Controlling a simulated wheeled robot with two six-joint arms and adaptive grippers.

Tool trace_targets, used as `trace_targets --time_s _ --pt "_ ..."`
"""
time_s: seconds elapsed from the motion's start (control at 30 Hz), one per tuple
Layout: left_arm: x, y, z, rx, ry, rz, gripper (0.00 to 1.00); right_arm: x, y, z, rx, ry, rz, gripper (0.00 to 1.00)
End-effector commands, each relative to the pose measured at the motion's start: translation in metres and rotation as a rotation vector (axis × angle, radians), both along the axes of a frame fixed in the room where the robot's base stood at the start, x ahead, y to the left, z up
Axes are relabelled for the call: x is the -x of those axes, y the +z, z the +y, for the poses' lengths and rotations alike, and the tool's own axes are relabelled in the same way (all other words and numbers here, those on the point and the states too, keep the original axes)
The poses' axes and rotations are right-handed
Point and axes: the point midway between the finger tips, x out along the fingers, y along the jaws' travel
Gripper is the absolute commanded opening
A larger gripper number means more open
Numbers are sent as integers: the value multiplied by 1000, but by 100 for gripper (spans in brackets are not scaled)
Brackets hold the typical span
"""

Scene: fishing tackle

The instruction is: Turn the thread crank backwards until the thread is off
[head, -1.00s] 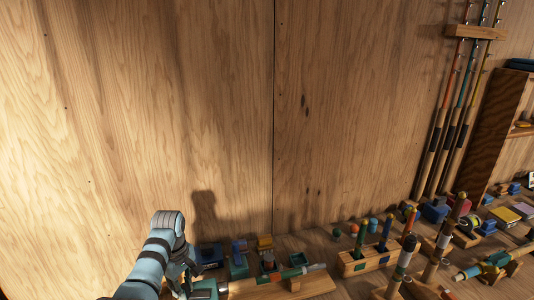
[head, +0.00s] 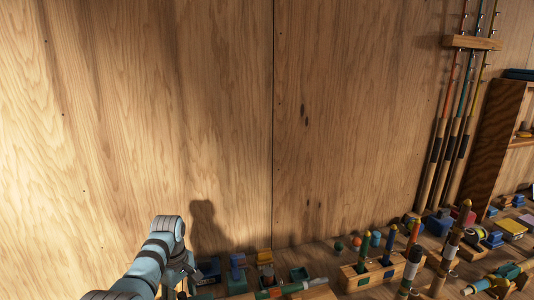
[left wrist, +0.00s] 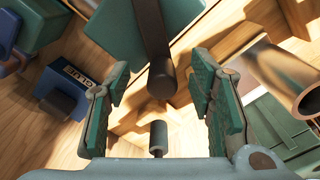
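My left gripper (left wrist: 163,105) is open in the left wrist view, with its two green-padded fingers spread wide. A small dark cylindrical knob on a thin stem (left wrist: 158,138) shows between the fingers, low in the picture and not gripped; it may be the crank's handle. A dark brown rod with a rounded end (left wrist: 156,55) lies against a dark green block (left wrist: 125,22) beyond the fingertips. In the head view my left arm reaches down at the bottom left, and its gripper is mostly cut off. I cannot make out any thread. My right gripper is not in view.
A blue labelled box (left wrist: 66,88) stands left of the fingers; a copper-coloured tube (left wrist: 283,75) is close on the right. In the head view, a wooden holder (head: 368,278) with upright floats stands right of my arm. The wooden wall behind is clear.

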Motion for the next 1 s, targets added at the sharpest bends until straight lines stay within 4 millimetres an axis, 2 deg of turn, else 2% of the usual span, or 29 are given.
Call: trace_targets --time_s 0.27,0.57,0.73,1.0 --pt "-1 4 0 0 0 -1 50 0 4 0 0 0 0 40" --pt "-1 59 0 0 0 -1 50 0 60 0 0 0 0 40" --pt "-1 71 0 0 0 -4 50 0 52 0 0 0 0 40" --pt "-1 72 0 -1 0 -3 50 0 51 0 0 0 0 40"
